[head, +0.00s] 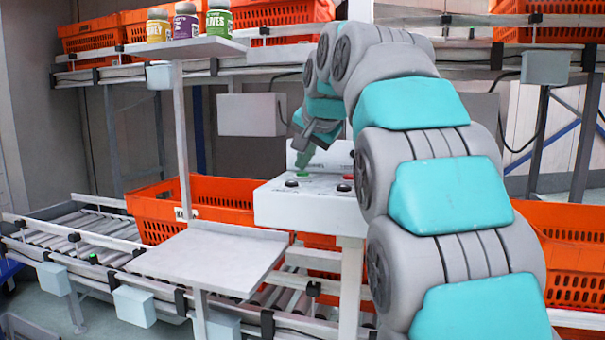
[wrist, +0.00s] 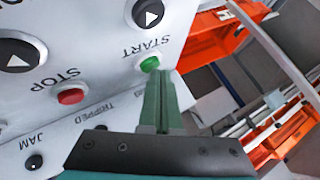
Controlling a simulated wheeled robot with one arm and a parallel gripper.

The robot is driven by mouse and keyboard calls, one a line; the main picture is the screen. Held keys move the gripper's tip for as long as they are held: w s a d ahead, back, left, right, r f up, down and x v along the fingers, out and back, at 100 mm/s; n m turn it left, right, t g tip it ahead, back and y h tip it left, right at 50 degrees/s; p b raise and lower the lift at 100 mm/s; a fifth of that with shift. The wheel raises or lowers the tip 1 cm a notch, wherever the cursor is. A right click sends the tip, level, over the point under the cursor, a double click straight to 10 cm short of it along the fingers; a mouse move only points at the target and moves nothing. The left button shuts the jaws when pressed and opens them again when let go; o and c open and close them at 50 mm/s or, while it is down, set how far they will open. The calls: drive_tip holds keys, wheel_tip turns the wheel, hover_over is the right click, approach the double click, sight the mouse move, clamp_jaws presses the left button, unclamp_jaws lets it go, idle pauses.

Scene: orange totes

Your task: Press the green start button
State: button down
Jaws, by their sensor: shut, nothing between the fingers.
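The green start button (wrist: 150,64) is a small round button on the white control panel (wrist: 105,65), beside the word START in the wrist view. My gripper (wrist: 160,75) is shut and empty. Its green fingertips are right beside the start button and cover part of its lower edge in the picture. I cannot tell whether they touch it. In the head view the white control box (head: 310,212) stands on a post, with my gripper (head: 303,172) pointing down over its top. I cannot make out the start button there.
A red stop button (wrist: 70,97), a black jam knob (wrist: 34,162) and black arrow buttons (wrist: 148,13) are on the same panel. An orange tote (head: 225,192) stands behind a white shelf (head: 215,255). Jars (head: 186,22) stand on an upper shelf.

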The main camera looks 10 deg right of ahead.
sight(303, 174)
drive_tip(key=shift+f, duration=0.3)
drive_tip(key=shift+r, duration=0.2)
idle(0.3)
drive_tip(key=shift+r+p, duration=0.75)
wheel_tip(303, 174, up, 3)
drive_tip(key=shift+f+p, duration=0.2)
drive_tip(key=shift+p, duration=1.05)
drive_tip(key=shift+r+p, duration=0.6)
drive_tip(key=shift+r, duration=0.65)
drive_tip(key=shift+f, duration=0.1)
